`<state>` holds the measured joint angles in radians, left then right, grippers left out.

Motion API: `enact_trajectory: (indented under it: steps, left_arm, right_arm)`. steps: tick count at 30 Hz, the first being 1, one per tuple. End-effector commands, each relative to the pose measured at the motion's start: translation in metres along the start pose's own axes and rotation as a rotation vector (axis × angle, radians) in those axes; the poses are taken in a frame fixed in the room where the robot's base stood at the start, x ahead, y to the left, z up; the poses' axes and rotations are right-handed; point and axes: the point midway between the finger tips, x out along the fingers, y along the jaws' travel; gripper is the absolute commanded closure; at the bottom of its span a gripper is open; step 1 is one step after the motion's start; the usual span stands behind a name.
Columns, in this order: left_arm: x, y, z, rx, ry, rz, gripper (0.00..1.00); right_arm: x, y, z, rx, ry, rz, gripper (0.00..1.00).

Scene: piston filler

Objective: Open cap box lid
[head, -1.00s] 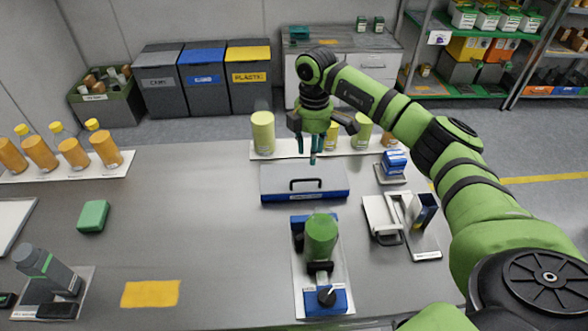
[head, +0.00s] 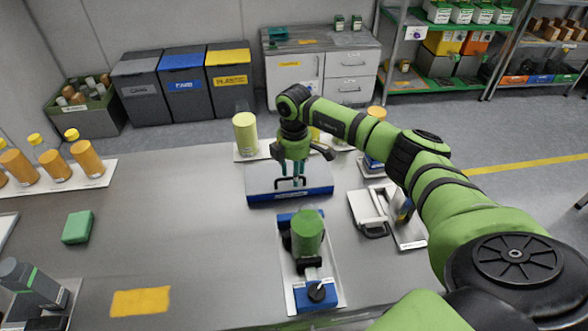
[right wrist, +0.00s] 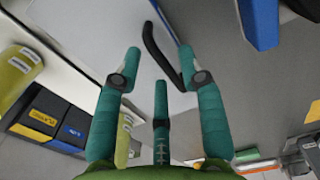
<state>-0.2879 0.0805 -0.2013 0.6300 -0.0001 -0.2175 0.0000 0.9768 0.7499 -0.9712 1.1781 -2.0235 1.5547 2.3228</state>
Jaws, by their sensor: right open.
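The cap box (head: 320,191) is a low box with a blue front and a grey lid (head: 262,180); the lid looks shut. A black bar handle (head: 290,181) stands on the lid. My right gripper (head: 291,177) points down over the box with its teal fingers open at the handle. In the right wrist view the handle (right wrist: 158,52) lies between the spread tips of the right gripper (right wrist: 160,58), and no finger is clearly closed on it. The grey lid also fills much of that view (right wrist: 95,30). My left gripper is out of view.
A piston filler with a green cylinder (head: 307,233) stands on a white plate in front of the box. A yellow-green container (head: 245,133) stands behind it.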

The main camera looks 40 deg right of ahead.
Motion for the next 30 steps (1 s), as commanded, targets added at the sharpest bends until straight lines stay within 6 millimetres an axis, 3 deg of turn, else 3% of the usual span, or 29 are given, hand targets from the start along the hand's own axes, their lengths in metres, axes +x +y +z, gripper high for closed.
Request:
enact_trajectory:
  steps: [2, 5, 6, 20, 30]
  left_arm:
    - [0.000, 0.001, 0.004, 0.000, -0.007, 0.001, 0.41]
    - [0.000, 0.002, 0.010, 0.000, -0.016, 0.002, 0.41]
    - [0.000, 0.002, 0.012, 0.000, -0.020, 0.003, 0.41]
    - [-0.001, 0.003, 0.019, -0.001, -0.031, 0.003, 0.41]
    - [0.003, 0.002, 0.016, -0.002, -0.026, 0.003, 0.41]
  right_arm:
    - [0.000, 0.000, 0.000, 0.000, 0.000, 0.000, 0.60]
    - [0.000, 0.000, 0.000, 0.000, 0.000, 0.000, 0.96]
    - [0.000, 0.000, 0.000, 0.000, 0.000, 0.000, 1.00]
    - [-0.007, 0.005, 0.000, 0.000, 0.001, 0.002, 1.00]
    - [-0.027, 0.025, 0.000, 0.004, 0.002, 0.009, 1.00]
